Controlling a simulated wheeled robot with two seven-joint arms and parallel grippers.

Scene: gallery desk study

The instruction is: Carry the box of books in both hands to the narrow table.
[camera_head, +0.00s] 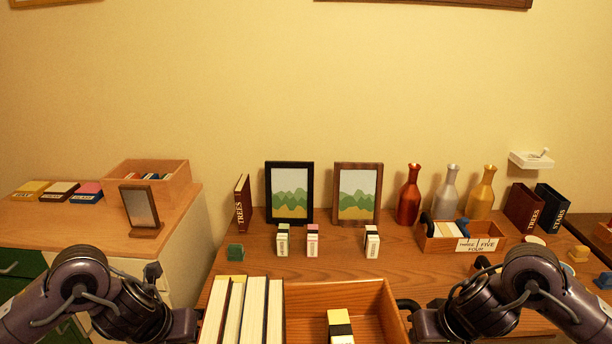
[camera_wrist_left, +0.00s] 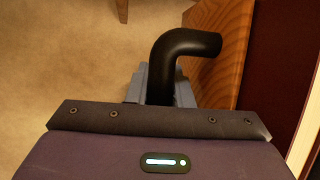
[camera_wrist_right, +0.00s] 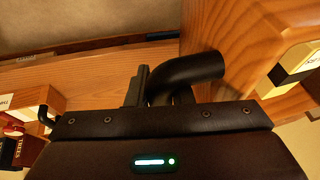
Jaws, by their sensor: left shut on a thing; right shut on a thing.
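The wooden box of books (camera_head: 300,290) is at the bottom middle of the head view, cut off by the lower edge. Several pale-paged books (camera_head: 238,310) stand in its left half, and a small yellow, black and white block (camera_head: 340,325) is in its right half. My left gripper (camera_head: 197,320) is shut on the black left handle (camera_wrist_left: 185,60) of the box. My right gripper (camera_head: 413,318) is shut on the black right handle (camera_wrist_right: 185,78). I cannot tell which surface is the narrow table.
Beyond the box is a brown desk (camera_head: 390,262) with two framed pictures (camera_head: 290,192), (camera_head: 358,193), three bottles (camera_head: 447,192) and a small wooden tray (camera_head: 438,243). A left cabinet (camera_head: 75,222) holds an open box (camera_head: 172,178) and a small mirror (camera_head: 140,207). A dark surface (camera_head: 588,232) shows at far right.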

